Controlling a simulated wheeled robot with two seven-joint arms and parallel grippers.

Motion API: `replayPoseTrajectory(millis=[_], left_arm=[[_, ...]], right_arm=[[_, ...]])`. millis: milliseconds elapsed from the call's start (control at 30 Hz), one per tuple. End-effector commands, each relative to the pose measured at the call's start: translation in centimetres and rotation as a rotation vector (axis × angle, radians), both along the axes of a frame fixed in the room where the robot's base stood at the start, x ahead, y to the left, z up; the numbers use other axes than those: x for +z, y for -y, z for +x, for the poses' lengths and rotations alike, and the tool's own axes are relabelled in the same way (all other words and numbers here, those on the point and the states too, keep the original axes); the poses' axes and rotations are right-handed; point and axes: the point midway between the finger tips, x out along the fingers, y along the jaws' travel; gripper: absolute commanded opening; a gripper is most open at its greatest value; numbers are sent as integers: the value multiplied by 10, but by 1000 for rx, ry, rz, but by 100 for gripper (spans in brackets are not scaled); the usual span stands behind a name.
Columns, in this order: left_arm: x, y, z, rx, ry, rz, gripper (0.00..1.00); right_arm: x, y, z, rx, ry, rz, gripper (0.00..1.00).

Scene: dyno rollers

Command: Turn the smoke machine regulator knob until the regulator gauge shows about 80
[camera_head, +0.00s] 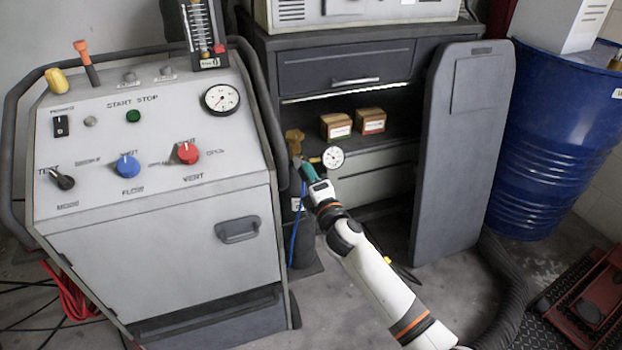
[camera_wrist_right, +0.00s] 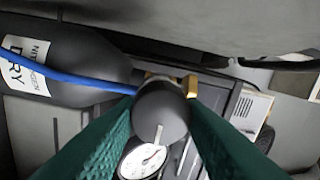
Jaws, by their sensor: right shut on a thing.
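The dark grey regulator knob (camera_wrist_right: 161,112) has a light pointer line and sits between the green fingers of my right gripper (camera_head: 301,166) in the right wrist view. The fingers are shut on the knob from both sides. The round white regulator gauge (camera_head: 333,157) is just right of the gripper in the head view. It also shows below the knob in the right wrist view (camera_wrist_right: 143,163), partly covered by knob and finger. Its needle is too small to read surely. The brass valve (camera_head: 294,138) is above the gripper. My left gripper is not in view.
The dark nitrogen bottle (camera_wrist_right: 85,62) stands below the regulator, with a blue hose (camera_wrist_right: 70,78). The grey smoke machine console (camera_head: 160,190) is close on the left. A dark cabinet (camera_head: 345,70) with two small boxes is behind. A grey panel (camera_head: 462,150) and blue drum (camera_head: 555,130) are right.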

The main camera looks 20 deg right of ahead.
Motion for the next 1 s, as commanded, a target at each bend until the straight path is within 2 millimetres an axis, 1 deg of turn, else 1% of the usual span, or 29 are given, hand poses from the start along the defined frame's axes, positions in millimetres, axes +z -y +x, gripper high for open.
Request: replayPoseTrajectory(millis=[167,400,500,767,1000], left_arm=[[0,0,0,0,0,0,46],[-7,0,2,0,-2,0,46],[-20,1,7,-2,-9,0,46],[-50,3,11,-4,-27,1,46],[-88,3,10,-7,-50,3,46]], right_arm=[[-1,0,0,-2,-8,170,13],[-1,0,0,-2,-16,397,13],[-1,0,0,-2,-19,492,13],[-1,-1,0,-2,-28,740,13],[-1,-2,-1,-4,-37,960,13]])
